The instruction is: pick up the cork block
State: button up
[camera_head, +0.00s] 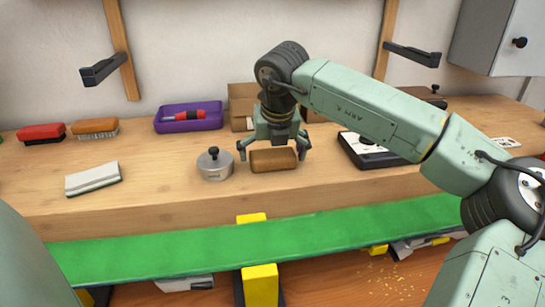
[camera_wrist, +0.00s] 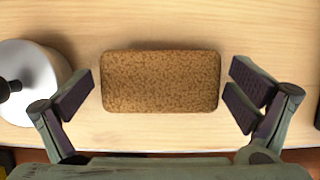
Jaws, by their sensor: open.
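The cork block (camera_head: 273,160) is a brown, speckled block with rounded corners. It lies flat on the wooden bench near its front edge. My gripper (camera_head: 273,149) is above it, open, with a finger toward each end of the block. In the wrist view the cork block (camera_wrist: 160,81) lies between the two open fingers of my gripper (camera_wrist: 160,95), its long side running from one finger to the other. There is a gap at each end, and nothing is held.
A round metal pot with a black knob (camera_head: 214,164) stands close left of the block. Behind are a purple tray (camera_head: 188,117), a cardboard box (camera_head: 242,104) and brushes (camera_head: 95,127). A black device (camera_head: 366,150) lies to the right.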

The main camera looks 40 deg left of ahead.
aim_at(271, 149)
jog(key=shift+c, duration=0.5)
jog(key=c, duration=0.9)
jog(key=shift+o, duration=0.2)
jog(key=shift+r, duration=0.55)
notch_tip(271, 149, up, 2)
jog(key=shift+r+b, duration=0.15)
jog(key=shift+b, duration=0.55)
jog(key=s+d+b, duration=0.2)
jog(key=s, duration=0.5)
jog(key=s+d+r+b, duration=0.1)
jog(key=s+d+b, duration=0.1)
jog(key=s, duration=0.6)
jog(key=shift+d+r, duration=0.3)
jog(key=shift+d, duration=0.5)
jog(key=o, duration=0.6)
jog(key=c, duration=0.5)
